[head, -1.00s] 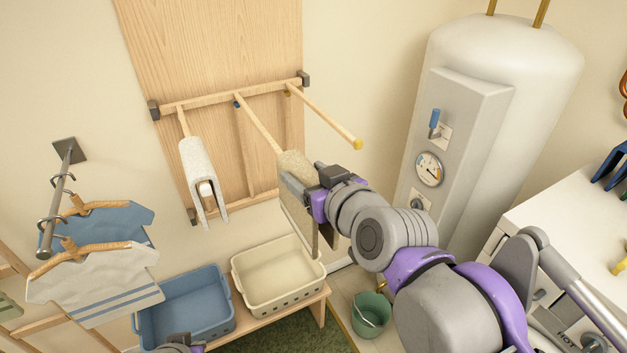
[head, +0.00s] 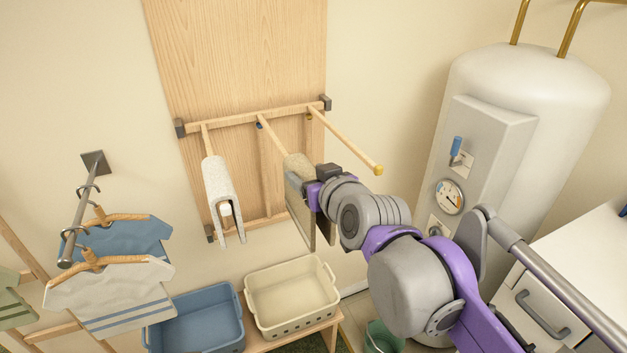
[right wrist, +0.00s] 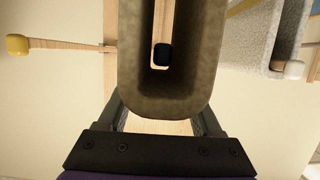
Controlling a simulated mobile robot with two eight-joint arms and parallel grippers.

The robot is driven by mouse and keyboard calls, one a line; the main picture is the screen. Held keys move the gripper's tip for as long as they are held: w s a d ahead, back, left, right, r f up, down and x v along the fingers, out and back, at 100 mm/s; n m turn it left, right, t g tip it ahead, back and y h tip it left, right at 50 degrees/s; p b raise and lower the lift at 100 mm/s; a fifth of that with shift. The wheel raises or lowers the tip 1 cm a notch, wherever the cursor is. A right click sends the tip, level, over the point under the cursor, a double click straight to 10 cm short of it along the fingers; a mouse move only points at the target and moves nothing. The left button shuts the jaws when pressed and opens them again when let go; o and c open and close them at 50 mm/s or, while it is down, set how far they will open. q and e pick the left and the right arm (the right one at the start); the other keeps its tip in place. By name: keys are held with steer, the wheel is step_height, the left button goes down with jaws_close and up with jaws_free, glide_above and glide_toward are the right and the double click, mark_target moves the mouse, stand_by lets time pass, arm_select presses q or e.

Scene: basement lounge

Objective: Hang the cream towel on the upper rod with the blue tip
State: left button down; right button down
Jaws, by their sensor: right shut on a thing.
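The cream towel (head: 299,168) hangs folded over the outer end of the middle rod (head: 272,137), which has a blue mark at its base. In the right wrist view the towel (right wrist: 172,103) makes a U around the rod's dark blue tip (right wrist: 162,54), with a gap showing between them. My right gripper (head: 311,192) is shut on the towel at its front end; in the right wrist view its fingers (right wrist: 160,122) lie on either side of the fold. The rod's tip is hidden in the head view. My left gripper is out of view.
A grey-white towel (head: 218,180) hangs on the left rod. The right rod (head: 345,145) is bare with a yellow tip. A blue basket (head: 207,338) and a cream basket (head: 290,305) stand below. Shirts (head: 110,290) hang at left; a white boiler (head: 525,90) stands at right.

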mark_target(295, 154)
steer(key=shift+w+a+b, duration=0.2)
steer(key=shift+w+a, duration=0.1)
steer(key=shift+w, duration=0.5)
steer(key=shift+w+a+b, duration=0.15)
steer(key=shift+w+a, duration=0.1)
steer(key=shift+w, duration=0.55)
steer(key=shift+w+a+f+b, duration=0.15)
steer(key=shift+w+a, duration=0.15)
steer(key=shift+w, duration=0.65)
steer(key=shift+w+a+r+b, duration=0.1)
steer(key=shift+w+a, duration=0.2)
steer(key=shift+w, duration=0.65)
steer(key=shift+w+a+f+b, duration=0.15)
steer(key=shift+w+a, duration=0.15)
steer(key=shift+w, duration=0.65)
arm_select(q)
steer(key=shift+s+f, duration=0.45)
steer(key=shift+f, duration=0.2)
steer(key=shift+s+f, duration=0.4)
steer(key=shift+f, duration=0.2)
arm_select(e)
steer(key=shift+s+f, duration=0.15)
steer(key=shift+f, duration=0.4)
jaws_free()
steer(key=shift+d, duration=0.1)
